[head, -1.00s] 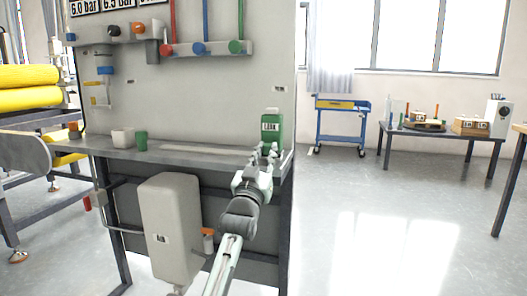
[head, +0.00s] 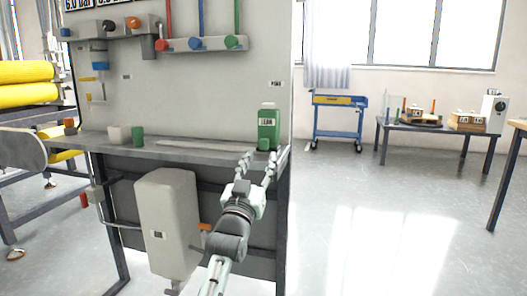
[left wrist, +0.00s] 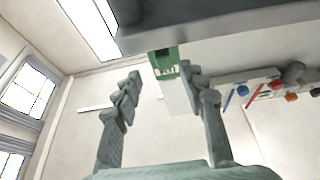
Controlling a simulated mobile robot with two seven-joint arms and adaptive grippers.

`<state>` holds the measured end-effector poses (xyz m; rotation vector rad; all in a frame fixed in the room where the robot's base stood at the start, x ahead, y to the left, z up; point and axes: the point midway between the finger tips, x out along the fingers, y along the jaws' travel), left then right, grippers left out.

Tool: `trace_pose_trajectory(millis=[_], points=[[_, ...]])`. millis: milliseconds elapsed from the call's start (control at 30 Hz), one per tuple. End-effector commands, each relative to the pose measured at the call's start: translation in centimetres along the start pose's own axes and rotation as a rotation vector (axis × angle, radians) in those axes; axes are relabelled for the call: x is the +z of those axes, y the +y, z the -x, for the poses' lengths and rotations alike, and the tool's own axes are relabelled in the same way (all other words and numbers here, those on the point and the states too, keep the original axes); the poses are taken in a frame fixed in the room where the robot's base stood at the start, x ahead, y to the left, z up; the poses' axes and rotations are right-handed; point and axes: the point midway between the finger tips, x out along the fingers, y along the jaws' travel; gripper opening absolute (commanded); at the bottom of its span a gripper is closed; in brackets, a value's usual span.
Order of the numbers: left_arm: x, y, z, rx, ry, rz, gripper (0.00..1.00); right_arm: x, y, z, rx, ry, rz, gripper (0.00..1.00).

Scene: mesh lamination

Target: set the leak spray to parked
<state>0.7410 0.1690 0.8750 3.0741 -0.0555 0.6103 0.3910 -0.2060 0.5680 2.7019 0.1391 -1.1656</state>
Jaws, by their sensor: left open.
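The leak spray is a green bottle with a white label (head: 268,129). It stands upright at the right end of the grey bench shelf (head: 185,153). My left gripper (head: 259,163) is open and empty. In the head view its fingers point up toward the bottle, just below and in front of its base. In the left wrist view the bottle (left wrist: 164,62) shows between the two fingertips, beyond them and partly hidden by one finger. I cannot tell the exact gap. My right gripper is not in view.
A white cup (head: 119,134) and a green cup (head: 137,137) stand on the shelf's left part. A grey box-like unit (head: 167,222) hangs below. Valves and coloured pipes (head: 200,43) are on the panel above. Open floor lies right, before a blue cart (head: 338,121).

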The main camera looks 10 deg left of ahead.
Motion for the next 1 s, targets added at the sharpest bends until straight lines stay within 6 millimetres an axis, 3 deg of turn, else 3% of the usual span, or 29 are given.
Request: trace_pose_trajectory(millis=[100, 300, 767, 867, 1000], points=[[0.2, 0.1, 2.7, 0.001, -0.003, 0.0, 0.41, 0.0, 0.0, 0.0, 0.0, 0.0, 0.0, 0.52], [0.1, 0.1, 5.6, 0.001, -0.003, 0.0, 0.41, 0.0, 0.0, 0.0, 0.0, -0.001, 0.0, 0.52], [0.1, 0.1, 6.5, 0.001, -0.003, 0.0, 0.41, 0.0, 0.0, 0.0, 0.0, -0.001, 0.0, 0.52], [1.3, -0.1, 7.1, 0.002, -0.046, -0.005, 0.41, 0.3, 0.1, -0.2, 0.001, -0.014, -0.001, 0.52], [6.9, -0.9, 10.3, 0.004, -0.247, -0.026, 0.41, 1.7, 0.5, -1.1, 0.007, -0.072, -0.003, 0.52]])
